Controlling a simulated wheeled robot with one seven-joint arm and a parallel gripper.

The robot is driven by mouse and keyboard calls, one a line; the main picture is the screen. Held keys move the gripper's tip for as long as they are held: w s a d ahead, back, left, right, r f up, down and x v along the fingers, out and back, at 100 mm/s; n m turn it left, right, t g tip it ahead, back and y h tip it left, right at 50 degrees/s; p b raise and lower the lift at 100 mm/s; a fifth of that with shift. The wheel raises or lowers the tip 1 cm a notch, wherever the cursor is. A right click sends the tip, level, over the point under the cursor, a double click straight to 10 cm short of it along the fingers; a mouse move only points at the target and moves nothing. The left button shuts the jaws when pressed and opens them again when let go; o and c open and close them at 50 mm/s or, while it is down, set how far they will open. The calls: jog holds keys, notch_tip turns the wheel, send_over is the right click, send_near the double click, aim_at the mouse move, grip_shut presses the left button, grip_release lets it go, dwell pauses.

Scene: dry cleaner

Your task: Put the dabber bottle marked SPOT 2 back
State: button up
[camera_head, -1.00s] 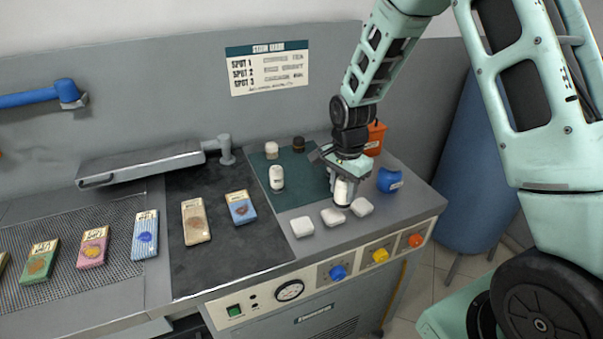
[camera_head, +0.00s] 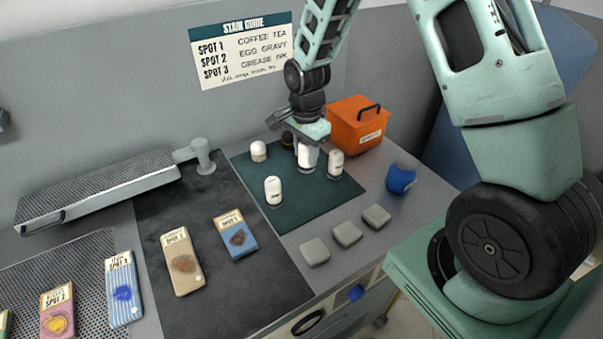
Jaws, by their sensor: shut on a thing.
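My gripper (camera_head: 307,146) is shut on a white dabber bottle (camera_head: 305,159), held upright over the dark green mat (camera_head: 298,213). I cannot tell whether its base touches the mat. Another white bottle (camera_head: 336,164) stands close on its right. One white bottle (camera_head: 273,191) stands to the front left and another (camera_head: 258,151) at the back left of the mat. A dark-capped bottle (camera_head: 287,138) is partly hidden behind my gripper. The small bottle labels are not readable, so I cannot tell which is marked SPOT 2.
An orange box (camera_head: 359,127) and a blue container (camera_head: 401,178) stand right of the mat. Three grey pads (camera_head: 347,233) lie in front of it. Stained swatches, including a beige one (camera_head: 183,262), lie left. A stain guide (camera_head: 240,48) hangs on the wall.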

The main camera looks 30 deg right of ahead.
jog(key=shift+f+p, duration=1)
jog(key=shift+f, duration=2.75)
jog(key=shift+f, duration=0.15)
jog(key=o, duration=1)
jog(key=shift+s, duration=0.1)
